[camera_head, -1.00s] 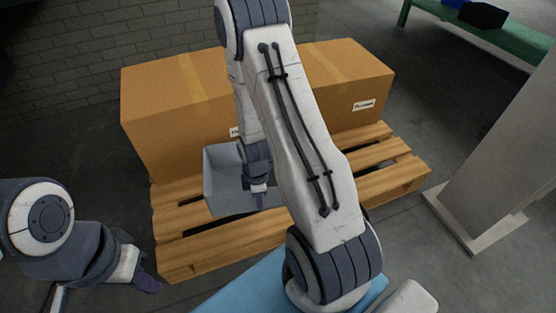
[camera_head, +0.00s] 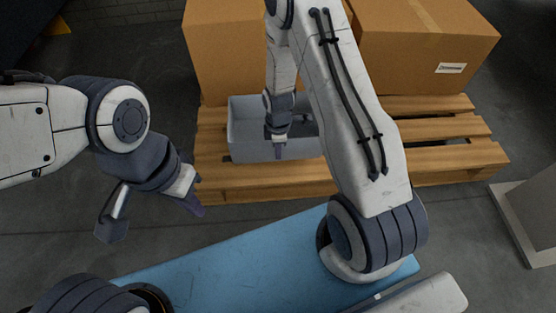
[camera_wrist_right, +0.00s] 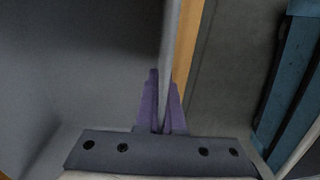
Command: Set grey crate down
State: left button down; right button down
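The grey crate (camera_head: 247,140) is an open-topped box at the front left part of the wooden pallet (camera_head: 440,170). Whether its base touches the slats cannot be told. My right gripper (camera_head: 279,146) reaches down at the crate's near wall. In the right wrist view, the purple fingers of my right gripper (camera_wrist_right: 160,108) are closed on either side of the thin wall of the crate (camera_wrist_right: 80,60). My left gripper (camera_head: 152,212) is open and empty, in front of the pallet's left end, apart from the crate.
Two brown cardboard boxes, left (camera_head: 225,50) and right (camera_head: 425,45), stand on the pallet behind the crate. A grey post base (camera_head: 530,215) stands on the floor at the right. The pallet's right front slats are bare.

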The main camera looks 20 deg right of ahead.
jog(key=shift+w+a+f, duration=0.1)
jog(key=shift+w+f, duration=0.05)
jog(key=shift+w, duration=0.1)
notch_tip(320, 180, down, 4)
jog(key=b, duration=0.3)
jog(key=c, duration=1.5)
grip_release()
jog(key=shift+s+f, duration=0.1)
jog(key=o, duration=0.5)
jog(key=shift+c, duration=0.2)
